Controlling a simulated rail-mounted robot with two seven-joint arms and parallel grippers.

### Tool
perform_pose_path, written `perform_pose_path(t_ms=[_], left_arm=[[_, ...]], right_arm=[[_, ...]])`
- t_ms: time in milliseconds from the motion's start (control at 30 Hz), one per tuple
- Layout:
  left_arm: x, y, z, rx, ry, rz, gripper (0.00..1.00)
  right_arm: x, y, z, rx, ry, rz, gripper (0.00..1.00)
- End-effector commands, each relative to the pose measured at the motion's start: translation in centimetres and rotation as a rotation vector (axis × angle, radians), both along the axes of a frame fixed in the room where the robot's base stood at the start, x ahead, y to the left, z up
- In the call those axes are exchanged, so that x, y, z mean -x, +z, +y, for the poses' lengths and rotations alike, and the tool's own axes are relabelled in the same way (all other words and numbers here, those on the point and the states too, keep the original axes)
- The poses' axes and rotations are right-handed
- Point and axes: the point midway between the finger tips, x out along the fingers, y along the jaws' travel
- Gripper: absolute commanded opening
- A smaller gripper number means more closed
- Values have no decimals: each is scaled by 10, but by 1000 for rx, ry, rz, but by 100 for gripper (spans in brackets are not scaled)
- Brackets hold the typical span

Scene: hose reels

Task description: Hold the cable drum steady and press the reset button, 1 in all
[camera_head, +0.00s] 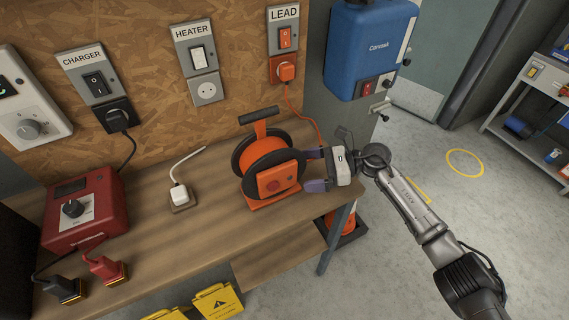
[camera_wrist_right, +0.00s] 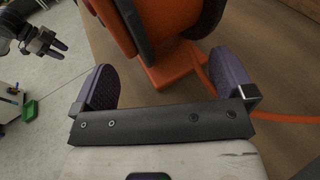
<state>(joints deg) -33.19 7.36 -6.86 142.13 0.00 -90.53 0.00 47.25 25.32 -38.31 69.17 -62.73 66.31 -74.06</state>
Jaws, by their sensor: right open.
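The cable drum (camera_head: 265,160) is orange with black rims and a black top handle. It stands upright on the wooden bench near its right end. An orange front panel on it carries a round red button (camera_head: 273,184), likely the reset button. My right gripper (camera_head: 316,169) is open at the drum's right side, its purple fingers pointing at it. In the right wrist view the drum's orange body (camera_wrist_right: 165,20) shows beyond the fingers, with nothing between them.
An orange cable (camera_head: 290,103) runs from the drum to the LEAD plug (camera_head: 287,72). A red box (camera_head: 84,210), a white plug (camera_head: 180,195) and two clamps stand on the bench (camera_head: 215,230) to the left.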

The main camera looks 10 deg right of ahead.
Motion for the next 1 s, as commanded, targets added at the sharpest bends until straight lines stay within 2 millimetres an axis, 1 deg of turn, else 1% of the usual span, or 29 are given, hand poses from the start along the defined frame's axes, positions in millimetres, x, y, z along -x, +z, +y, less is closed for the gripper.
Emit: perform_pose_path(t_ms=[133,367,767,800,1000], left_arm=[[0,2,0,1,1,0,34],[0,4,-3,10,6,1,34],[0,9,-4,13,8,1,34],[0,2,-4,13,7,1,34],[1,-9,-2,6,4,3,34]], right_arm=[[3,-5,8,74,57,-12,100],[4,-12,22,106,84,-13,100],[5,-27,70,105,83,-13,100],[5,-32,75,105,84,-15,100],[5,-37,94,104,83,-15,100]])
